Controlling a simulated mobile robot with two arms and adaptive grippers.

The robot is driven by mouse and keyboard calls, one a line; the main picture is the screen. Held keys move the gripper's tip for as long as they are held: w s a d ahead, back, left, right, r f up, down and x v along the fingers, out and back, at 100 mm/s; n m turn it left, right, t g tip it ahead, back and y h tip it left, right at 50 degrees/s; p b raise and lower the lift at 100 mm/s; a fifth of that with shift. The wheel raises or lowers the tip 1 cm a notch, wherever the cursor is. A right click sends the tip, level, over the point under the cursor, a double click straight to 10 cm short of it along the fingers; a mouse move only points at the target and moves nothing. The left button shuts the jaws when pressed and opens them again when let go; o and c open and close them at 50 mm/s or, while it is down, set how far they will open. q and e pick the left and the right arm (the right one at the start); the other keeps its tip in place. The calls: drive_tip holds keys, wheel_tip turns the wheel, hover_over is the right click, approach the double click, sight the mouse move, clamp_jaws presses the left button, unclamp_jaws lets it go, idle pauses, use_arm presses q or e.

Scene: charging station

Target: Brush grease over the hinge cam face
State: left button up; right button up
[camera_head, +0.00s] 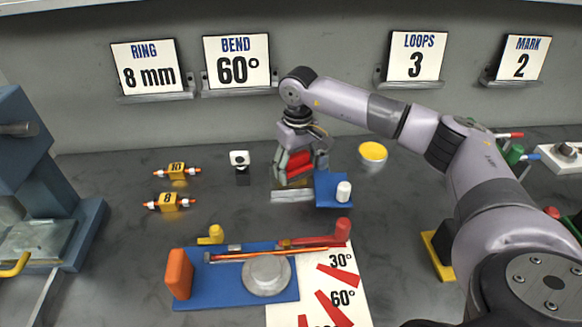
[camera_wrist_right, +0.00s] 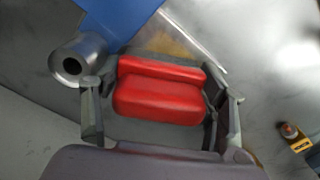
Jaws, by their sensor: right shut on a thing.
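My right gripper (camera_head: 297,175) is shut on a red block-like piece (camera_head: 300,161). The red piece also fills the space between the fingers of my right gripper (camera_wrist_right: 160,108) in the right wrist view. No bristles show on it, so I cannot tell whether it is the brush. I cannot tell whether the red piece touches the plate. A cup with yellow contents (camera_head: 372,152) stands behind and to the right. My left gripper is out of view.
A blue bending fixture (camera_head: 225,275) with a round metal disc (camera_head: 266,275) and a red-handled lever (camera_head: 312,240) lies in front. Two yellow tagged pieces (camera_head: 177,170) (camera_head: 169,202) lie left. A small black-and-white stand (camera_head: 240,162) is near. A blue machine (camera_head: 40,190) stands far left.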

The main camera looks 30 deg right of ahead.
drive_tip(key=shift+s+d+f, duration=0.15)
drive_tip(key=shift+s+d, duration=0.15)
drive_tip(key=shift+d, duration=0.5)
drive_tip(key=shift+d+f, duration=0.1)
drive_tip(key=shift+s, duration=0.1)
drive_tip(key=shift+w+a, duration=0.2)
drive_tip(key=shift+a, duration=0.35)
drive_tip(key=shift+w+a, duration=0.2)
drive_tip(key=shift+a, duration=0.35)
drive_tip(key=shift+w+a+r, duration=0.1)
drive_tip(key=shift+w+a, duration=0.25)
drive_tip(key=shift+a, duration=0.35)
drive_tip(key=shift+w+a+r, duration=0.1)
drive_tip(key=shift+w+a, duration=0.3)
drive_tip(key=shift+a, duration=0.3)
drive_tip(key=shift+w+a, duration=0.35)
drive_tip(key=shift+a, duration=0.35)
drive_tip(key=shift+r, duration=0.1)
drive_tip(key=shift+r+p, duration=1.6)
drive_tip(key=shift+r, duration=1.4)
